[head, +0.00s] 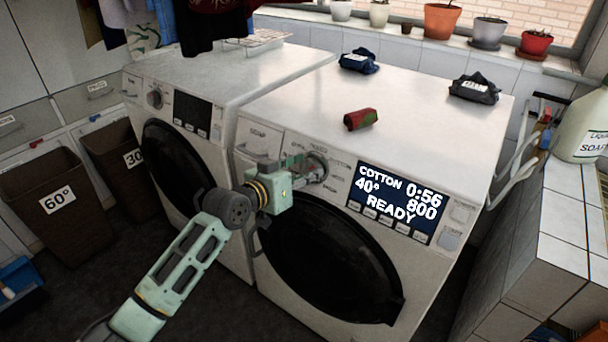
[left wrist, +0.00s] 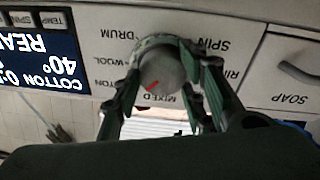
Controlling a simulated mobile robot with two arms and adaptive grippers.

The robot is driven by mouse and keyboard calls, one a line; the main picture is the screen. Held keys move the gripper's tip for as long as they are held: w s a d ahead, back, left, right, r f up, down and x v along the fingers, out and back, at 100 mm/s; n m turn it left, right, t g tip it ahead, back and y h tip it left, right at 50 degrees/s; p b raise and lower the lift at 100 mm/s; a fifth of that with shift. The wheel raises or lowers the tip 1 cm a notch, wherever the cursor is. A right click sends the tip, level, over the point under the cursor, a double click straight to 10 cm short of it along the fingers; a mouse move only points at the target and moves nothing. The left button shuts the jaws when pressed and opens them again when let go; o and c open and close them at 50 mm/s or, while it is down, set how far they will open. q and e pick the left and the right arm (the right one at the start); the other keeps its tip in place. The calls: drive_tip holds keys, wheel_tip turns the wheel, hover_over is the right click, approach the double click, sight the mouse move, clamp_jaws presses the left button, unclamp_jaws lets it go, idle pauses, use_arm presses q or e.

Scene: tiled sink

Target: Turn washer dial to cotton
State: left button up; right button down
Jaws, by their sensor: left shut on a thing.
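The washer (head: 430,120) is the white front-loader on the right. Its screen (head: 396,200) reads COTTON, 40°, 0:56, 800, READY. My left gripper (head: 305,172) is at the top of its front panel, shut on the round dial (head: 319,160). The left wrist view, which is upside down, shows the grey dial (left wrist: 162,70) between the two fingers of the gripper (left wrist: 166,80). The dial's red mark points down-left in that picture, near partly covered lettering ending in "TTON". MIXED, WOOL, DRUM and SPIN are printed around it. My right gripper is not in view.
A second front-loader (head: 205,75) stands to the left. Baskets (head: 58,205) stand at left. A tiled ledge (head: 565,215) with a soap bottle (head: 583,125) is at right.

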use_arm(q)
drive_tip(key=shift+d+r, duration=0.1)
drive_tip(key=shift+r, duration=0.4)
drive_tip(key=o, duration=0.9)
drive_tip(key=shift+w, duration=0.1)
drive_tip(key=shift+c, duration=0.2)
drive_tip(key=shift+o, duration=1)
drive_tip(key=shift+d+f, duration=0.1)
drive_tip(key=shift+f, duration=0.25)
drive_tip(key=v, duration=1.2)
